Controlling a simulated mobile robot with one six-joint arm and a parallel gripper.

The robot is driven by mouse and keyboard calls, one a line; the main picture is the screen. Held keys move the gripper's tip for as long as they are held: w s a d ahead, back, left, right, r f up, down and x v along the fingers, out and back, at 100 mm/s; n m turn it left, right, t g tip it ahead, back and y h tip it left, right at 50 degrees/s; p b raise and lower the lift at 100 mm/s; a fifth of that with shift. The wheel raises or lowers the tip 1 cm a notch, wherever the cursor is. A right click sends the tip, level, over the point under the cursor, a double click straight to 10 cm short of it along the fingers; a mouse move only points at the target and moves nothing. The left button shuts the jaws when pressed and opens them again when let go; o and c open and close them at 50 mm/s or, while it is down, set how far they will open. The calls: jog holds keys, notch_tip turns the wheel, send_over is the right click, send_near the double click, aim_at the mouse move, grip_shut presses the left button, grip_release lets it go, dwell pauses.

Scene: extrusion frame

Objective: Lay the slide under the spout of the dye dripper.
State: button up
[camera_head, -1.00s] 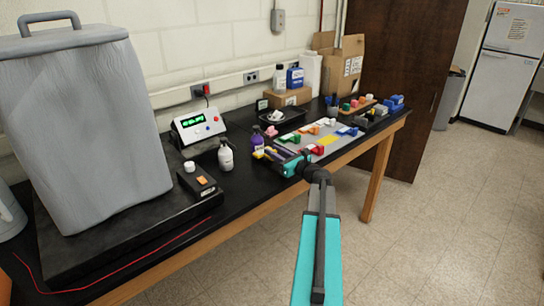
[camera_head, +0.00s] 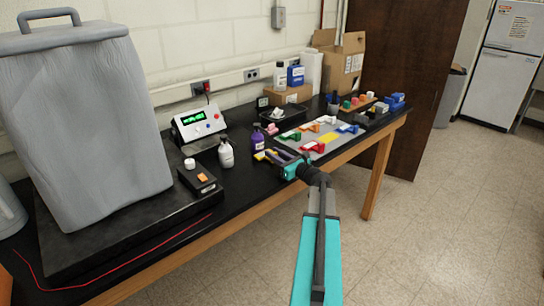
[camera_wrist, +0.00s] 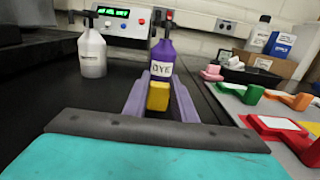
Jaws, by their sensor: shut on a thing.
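The dye dripper (camera_head: 258,141) is a purple bottle on the black bench; in the wrist view the dye dripper (camera_wrist: 163,57), labelled DYE, stands upright just beyond my fingers. My gripper (camera_head: 274,156) has purple fingers and reaches over the bench from the front edge. In the wrist view my gripper (camera_wrist: 158,98) is shut on a yellow block (camera_wrist: 158,96), in line with the bottle's front. The yellow block also shows in the head view (camera_head: 261,156). I cannot tell whether a slide plate is joined to it, or its gap to the bottle. The spout is indistinct.
A white pump bottle (camera_head: 226,152) stands left of the dripper. A control box (camera_head: 198,124) is behind. A grey mat (camera_head: 293,137) with several coloured pieces lies to the right, including a red one (camera_wrist: 280,130). A black tray (camera_head: 284,121) stands near the wall.

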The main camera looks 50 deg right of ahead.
jog(key=shift+f, duration=0.15)
jog(key=o, duration=1)
jog(key=shift+r+p, duration=0.5)
jog(key=shift+r, duration=0.25)
jog(key=s+b, duration=0.1)
jog(key=s, duration=0.3)
jog(key=s+b, duration=0.1)
jog(key=s, duration=0.3)
jog(key=s+b, duration=0.1)
jog(key=s, duration=0.3)
jog(key=shift+a+f, duration=0.15)
jog(key=shift+a, duration=0.25)
